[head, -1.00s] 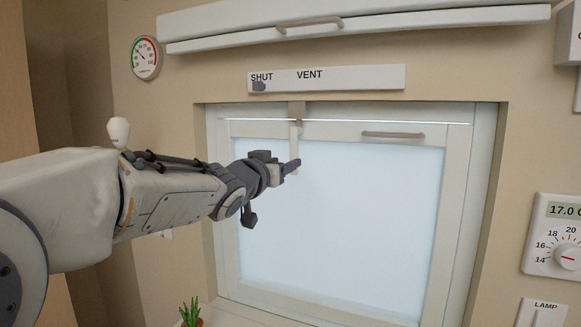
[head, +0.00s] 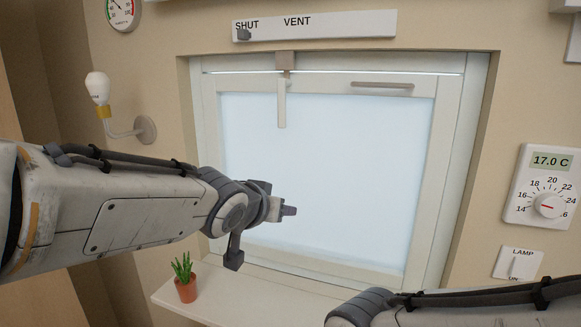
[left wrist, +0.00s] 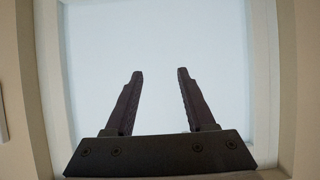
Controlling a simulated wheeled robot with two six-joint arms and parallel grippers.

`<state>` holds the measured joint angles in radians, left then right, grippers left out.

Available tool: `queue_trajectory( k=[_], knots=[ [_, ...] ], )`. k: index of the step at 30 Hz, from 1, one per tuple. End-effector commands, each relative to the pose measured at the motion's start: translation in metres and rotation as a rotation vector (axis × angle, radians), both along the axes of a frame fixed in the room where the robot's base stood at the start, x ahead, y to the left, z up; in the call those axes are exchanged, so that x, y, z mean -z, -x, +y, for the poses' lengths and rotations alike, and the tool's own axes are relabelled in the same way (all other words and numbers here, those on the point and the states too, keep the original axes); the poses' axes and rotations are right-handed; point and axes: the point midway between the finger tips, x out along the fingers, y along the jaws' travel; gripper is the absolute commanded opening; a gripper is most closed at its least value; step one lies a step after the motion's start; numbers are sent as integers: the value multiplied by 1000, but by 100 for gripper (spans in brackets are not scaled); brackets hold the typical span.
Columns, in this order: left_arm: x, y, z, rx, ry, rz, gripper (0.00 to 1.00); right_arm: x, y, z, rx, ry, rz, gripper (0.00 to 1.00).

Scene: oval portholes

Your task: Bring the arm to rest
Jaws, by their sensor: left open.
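My left gripper (head: 288,211) is in front of the lower left part of the window pane (head: 335,160) in the head view, on the arm coming in from the left. In the left wrist view its two dark fingers (left wrist: 158,75) stand apart with nothing between them, and the pale pane is behind. My right arm (head: 450,303) shows at the bottom right of the head view; its gripper is out of the picture. The window handle (head: 282,103) hangs down at the top of the frame, apart from my left gripper.
A potted plant (head: 186,290) stands on the left of the sill (head: 255,290). A wall lamp (head: 98,88) is at the left. A vent slider panel (head: 330,25) is above the window. A thermostat (head: 540,188) and a lamp switch (head: 514,265) are at the right.

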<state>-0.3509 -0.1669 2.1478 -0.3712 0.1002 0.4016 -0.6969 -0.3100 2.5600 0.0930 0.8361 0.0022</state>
Motion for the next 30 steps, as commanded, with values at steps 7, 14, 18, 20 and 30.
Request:
queue_trajectory(
  k=[7,14,18,20,30],
  knots=[
    [139,137,-11,133,-209,480,55,13,0,0,-1,0,0,0],
    [202,254,3,288,-363,819,55,20,0,0,-1,0,0,0],
    [213,288,11,338,-403,915,55,21,0,0,-1,0,0,0],
    [214,293,12,347,-411,932,55,21,0,0,-1,0,0,0],
    [214,294,13,348,-412,936,55,21,0,0,-1,0,0,0]
  ],
)
